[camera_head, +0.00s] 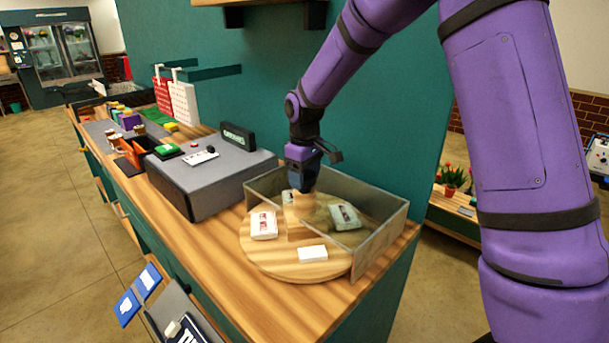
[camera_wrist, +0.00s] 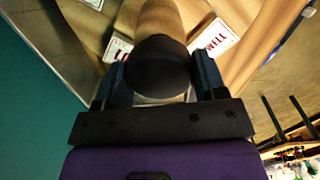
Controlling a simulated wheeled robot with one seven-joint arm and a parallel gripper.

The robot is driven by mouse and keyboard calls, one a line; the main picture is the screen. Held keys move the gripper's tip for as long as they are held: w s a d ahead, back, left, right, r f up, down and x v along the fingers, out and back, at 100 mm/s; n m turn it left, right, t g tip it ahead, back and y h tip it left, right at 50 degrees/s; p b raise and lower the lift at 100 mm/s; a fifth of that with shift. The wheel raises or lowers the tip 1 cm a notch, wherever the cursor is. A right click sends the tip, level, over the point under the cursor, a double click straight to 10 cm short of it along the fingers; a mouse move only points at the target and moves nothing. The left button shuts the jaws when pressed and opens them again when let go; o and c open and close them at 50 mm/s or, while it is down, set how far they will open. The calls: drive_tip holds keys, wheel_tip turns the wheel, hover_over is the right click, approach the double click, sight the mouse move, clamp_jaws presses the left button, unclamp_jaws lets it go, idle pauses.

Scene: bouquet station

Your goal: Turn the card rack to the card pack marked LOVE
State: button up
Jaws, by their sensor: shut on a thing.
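The card rack is a round wooden turntable (camera_head: 251,243) with a post (camera_head: 305,203) in its middle, at the counter's near right end. My gripper (camera_head: 303,190) reaches down onto the post top. In the wrist view my gripper (camera_wrist: 162,76) is shut on a dark round knob (camera_wrist: 160,62). A pack (camera_wrist: 215,38) right of the knob reads "WELL". A pack (camera_wrist: 118,49) on the left shows a red letter like L; the rest is hidden. In the head view packs lie at left (camera_head: 263,226), front (camera_head: 313,253) and right (camera_head: 345,216); their words are too small.
Clear panels (camera_head: 385,243) stand around the rack's back and right side, close to my gripper. A grey box-like unit (camera_head: 208,181) with a dark sign (camera_head: 238,136) stands to the left. A green wall (camera_head: 275,90) rises behind. The counter front is bare.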

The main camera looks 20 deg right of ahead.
drive_tip(key=shift+n, duration=9.4)
drive_tip(key=shift+r+n, duration=0.1)
drive_tip(key=shift+n, duration=2.4)
drive_tip(key=shift+w+n, duration=0.1)
drive_tip(key=shift+n, duration=0.5)
drive_tip(key=o, duration=1.3)
